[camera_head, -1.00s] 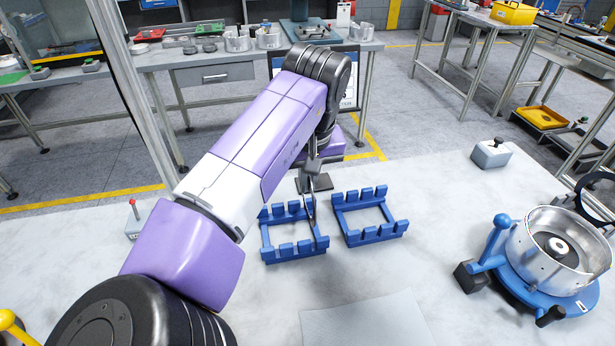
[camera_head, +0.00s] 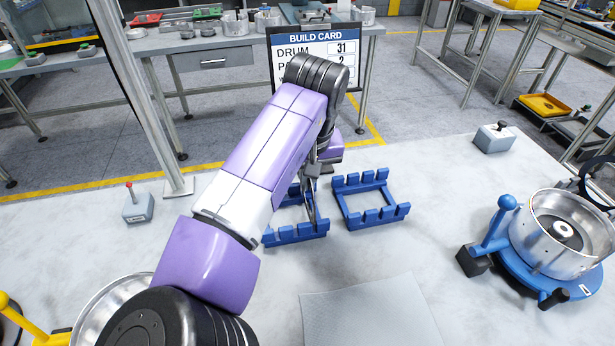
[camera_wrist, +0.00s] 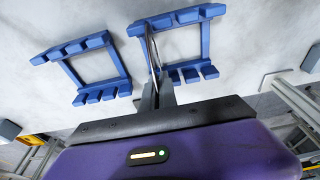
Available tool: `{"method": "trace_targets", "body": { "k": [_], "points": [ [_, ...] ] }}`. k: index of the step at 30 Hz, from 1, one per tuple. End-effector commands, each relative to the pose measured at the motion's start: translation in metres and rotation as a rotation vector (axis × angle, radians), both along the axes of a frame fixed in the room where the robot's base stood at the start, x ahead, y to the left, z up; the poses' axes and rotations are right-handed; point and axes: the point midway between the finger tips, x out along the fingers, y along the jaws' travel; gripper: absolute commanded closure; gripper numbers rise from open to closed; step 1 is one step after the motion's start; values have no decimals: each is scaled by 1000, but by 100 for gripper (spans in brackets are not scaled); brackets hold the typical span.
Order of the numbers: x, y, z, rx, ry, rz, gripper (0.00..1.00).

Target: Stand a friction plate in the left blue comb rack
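The left blue comb rack (camera_head: 296,234) stands on the pale bench, partly hidden by my arm. My gripper (camera_head: 314,176) is over the right part of this rack. It appears shut on a thin friction plate (camera_head: 315,212), which shows nearly edge-on and upright. The plate's lower edge is at the front comb's right-hand slots; I cannot tell whether it is seated. In the wrist view my gripper (camera_wrist: 156,88) points at the same rack (camera_wrist: 205,40), and the plate (camera_wrist: 152,48) shows as a thin dark strip along that rack's left side.
A second, empty blue comb rack (camera_head: 376,217) stands close on the right. A blue fixture with a metal drum (camera_head: 565,235) is at the far right. A grey sheet (camera_head: 370,315) lies in front. A build card (camera_head: 312,50) stands behind my arm. A grey switch box (camera_head: 139,207) is at the left.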

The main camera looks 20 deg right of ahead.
Motion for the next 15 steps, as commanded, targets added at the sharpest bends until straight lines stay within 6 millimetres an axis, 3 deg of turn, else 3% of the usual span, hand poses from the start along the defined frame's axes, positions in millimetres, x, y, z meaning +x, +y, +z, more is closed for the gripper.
{"method": "trace_targets", "body": {
  "k": [4, 9, 15],
  "points": [
    [0, 0, 0, 0, 0, 0, 100],
    [0, 0, 0, 0, 0, 0, 72],
    [0, 0, 0, 0, 0, 0, 72]
  ]
}}
